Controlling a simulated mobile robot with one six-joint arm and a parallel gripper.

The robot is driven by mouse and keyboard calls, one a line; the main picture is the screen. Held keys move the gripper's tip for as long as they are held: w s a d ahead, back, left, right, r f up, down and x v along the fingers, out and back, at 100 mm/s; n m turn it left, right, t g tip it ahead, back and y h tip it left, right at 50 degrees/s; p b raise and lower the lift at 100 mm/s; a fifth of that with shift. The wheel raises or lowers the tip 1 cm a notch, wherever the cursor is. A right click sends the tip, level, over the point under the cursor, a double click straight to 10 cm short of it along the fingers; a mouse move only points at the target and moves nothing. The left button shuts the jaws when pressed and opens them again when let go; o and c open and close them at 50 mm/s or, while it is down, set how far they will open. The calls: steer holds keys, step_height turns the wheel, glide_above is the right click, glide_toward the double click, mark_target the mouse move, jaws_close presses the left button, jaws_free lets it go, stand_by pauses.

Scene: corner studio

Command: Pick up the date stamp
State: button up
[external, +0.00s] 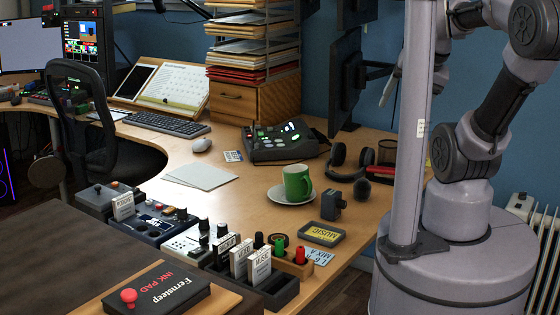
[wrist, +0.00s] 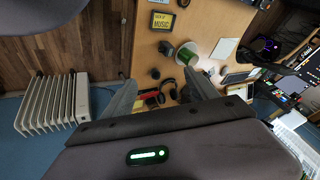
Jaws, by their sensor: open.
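No thing in view is clearly marked as the date stamp. A small dark grey block with a round part on its side (external: 333,205) stands on the desk in front of the green mug and may be it; it also shows small in the wrist view (wrist: 166,47). My gripper (wrist: 160,77) is open and empty, its two grey fingers apart, high above the desk's right end. In the external view a fingertip (external: 388,91) shows beside my column, left of my arm; the rest is partly hidden. The block is well apart from my gripper.
Near the block are the green mug (external: 297,183) on a saucer, a yellow-labelled MUSIC tray (external: 322,233), a round black thing (external: 362,190) and headphones (external: 350,165). A rack with red and green knobs (external: 284,292) and an ink pad box (external: 155,290) are in front. A radiator (wrist: 50,102) stands beside the desk.

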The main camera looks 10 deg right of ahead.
steer(key=n+g+h+p, duration=0.2)
steer(key=n+g+p, duration=0.3)
steer(key=n, duration=0.9)
glide_above(331, 203)
steer(key=w+d+b, duration=0.1)
steer(key=w, duration=0.2)
step_height(331, 203, down, 19)
steer(key=shift+g, duration=0.4)
step_height(331, 203, down, 12)
steer(key=b, duration=0.5)
steer(key=shift+w+r, duration=0.1)
steer(key=f+b, duration=0.1)
steer(key=f, duration=0.1)
steer(key=f+b, duration=0.2)
steer(key=f, duration=0.1)
steer(key=shift+s+a+f, duration=0.1)
steer(key=shift+s+f, duration=0.25)
steer(key=shift+s, duration=0.05)
steer(key=shift+r, duration=0.2)
steer(key=shift+c, duration=0.2)
